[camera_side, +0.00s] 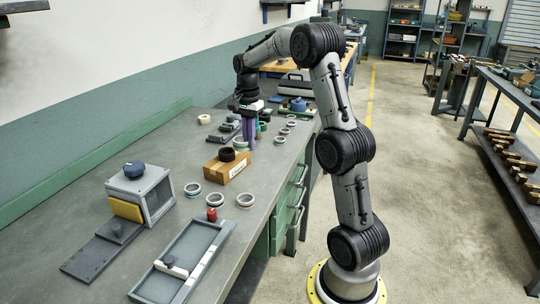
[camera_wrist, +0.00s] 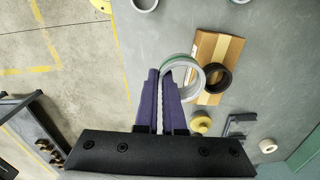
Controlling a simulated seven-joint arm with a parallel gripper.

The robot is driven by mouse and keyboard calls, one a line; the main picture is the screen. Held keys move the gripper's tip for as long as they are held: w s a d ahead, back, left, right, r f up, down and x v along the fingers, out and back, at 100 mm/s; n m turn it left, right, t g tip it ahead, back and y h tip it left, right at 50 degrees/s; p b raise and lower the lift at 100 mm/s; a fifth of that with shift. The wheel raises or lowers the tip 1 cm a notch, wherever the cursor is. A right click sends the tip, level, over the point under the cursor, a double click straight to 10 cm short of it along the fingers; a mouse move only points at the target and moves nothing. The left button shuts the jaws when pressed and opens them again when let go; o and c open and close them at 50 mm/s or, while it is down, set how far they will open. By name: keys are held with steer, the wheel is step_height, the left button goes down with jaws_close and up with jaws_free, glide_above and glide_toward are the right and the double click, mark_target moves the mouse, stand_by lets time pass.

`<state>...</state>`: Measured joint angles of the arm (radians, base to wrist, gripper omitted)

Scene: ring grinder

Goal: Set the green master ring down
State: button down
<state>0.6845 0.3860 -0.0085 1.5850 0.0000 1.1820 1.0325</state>
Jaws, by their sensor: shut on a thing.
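My gripper (camera_wrist: 165,76) is shut on the green master ring (camera_wrist: 179,57), a grey ring with a green band. The fingertips pinch one side of its wall in the wrist view. The ring overlaps the left edge of the wooden block (camera_wrist: 232,52) in that view; whether it touches the block or hangs above it cannot be told. In the side view my gripper's purple fingers (camera_side: 249,142) point down over the bench, behind the wooden block (camera_side: 237,167). The held ring is too small to make out there.
A black ring (camera_side: 227,154) lies on the wooden block. Several loose rings, such as a grey one (camera_side: 245,200), lie on the bench (camera_side: 100,210). A grey box with a blue knob (camera_side: 134,169), a red-topped piece (camera_side: 211,215) and a tray (camera_side: 158,287) stand nearer. Bare bench surrounds them.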

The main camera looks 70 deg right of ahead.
steer(key=s+d+m, duration=0.3)
steer(key=s+d, duration=0.5)
steer(key=s, duration=0.1)
glide_above(276, 156)
steer(key=a, duration=0.1)
steer(key=f, duration=0.8)
steer(key=shift+s+f, duration=0.2)
steer(key=shift+s, duration=0.05)
steer(key=shift+w+d+f, duration=0.3)
steer(key=shift+d+f, duration=0.05)
steer(key=shift+f, duration=1.8)
steer(key=shift+f, duration=0.1)
steer(key=c, duration=1)
jaws_free()
steer(key=shift+f, duration=0.1)
